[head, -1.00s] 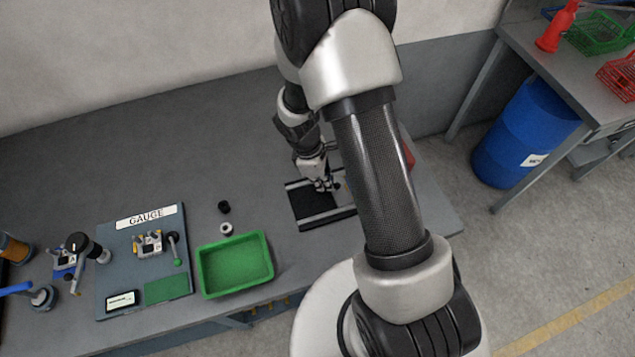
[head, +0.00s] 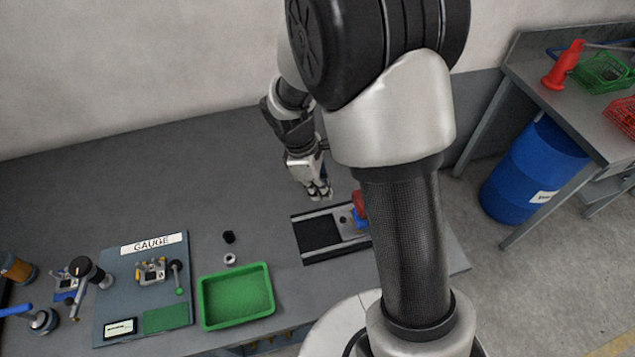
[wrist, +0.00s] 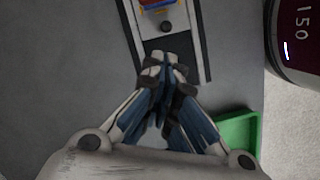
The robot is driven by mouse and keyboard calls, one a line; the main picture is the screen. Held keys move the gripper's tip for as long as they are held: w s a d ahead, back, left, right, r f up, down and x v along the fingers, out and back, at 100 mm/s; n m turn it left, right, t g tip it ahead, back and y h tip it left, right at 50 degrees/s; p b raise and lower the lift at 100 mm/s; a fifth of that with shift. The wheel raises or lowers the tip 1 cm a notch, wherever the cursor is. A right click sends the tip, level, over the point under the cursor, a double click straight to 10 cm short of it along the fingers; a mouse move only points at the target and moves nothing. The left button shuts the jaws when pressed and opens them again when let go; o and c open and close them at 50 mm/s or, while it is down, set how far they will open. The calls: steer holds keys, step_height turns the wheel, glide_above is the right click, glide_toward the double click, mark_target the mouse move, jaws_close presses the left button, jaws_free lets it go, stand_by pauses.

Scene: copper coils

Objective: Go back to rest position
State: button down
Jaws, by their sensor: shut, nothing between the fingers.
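My gripper (head: 319,193) is shut and empty in the head view, raised over the grey bench (head: 150,165) just behind the black plate with light rails (head: 318,234). In the wrist view my gripper (wrist: 165,62) has its fingertips together over the dark strip between the rails (wrist: 168,45). A blue and red object (head: 358,212) stands at the right end of the rails, partly hidden by my arm. Part of it shows at the top of the wrist view (wrist: 158,5).
A green tray (head: 266,322), a black nut-like part (head: 229,237) and a light ring (head: 230,259) lie left of the rails. The GAUGE board (head: 115,295) is further left. A blue barrel (head: 535,172) stands by another table at right. The rear bench is clear.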

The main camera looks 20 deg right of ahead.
steer(key=shift+w+a+r, duration=0.1)
steer(key=s+r+m+t+y, duration=0.1)
steer(key=s+r+m+t, duration=0.4)
steer(key=r, duration=1)
steer(key=s+r+m, duration=0.3)
steer(key=s, duration=0.3)
steer(key=s+a+r+m+t+y, duration=0.1)
steer(key=s+r+m, duration=0.2)
steer(key=s, duration=0.4)
steer(key=shift+s+a+m, duration=0.15)
steer(key=shift+m, duration=0.45)
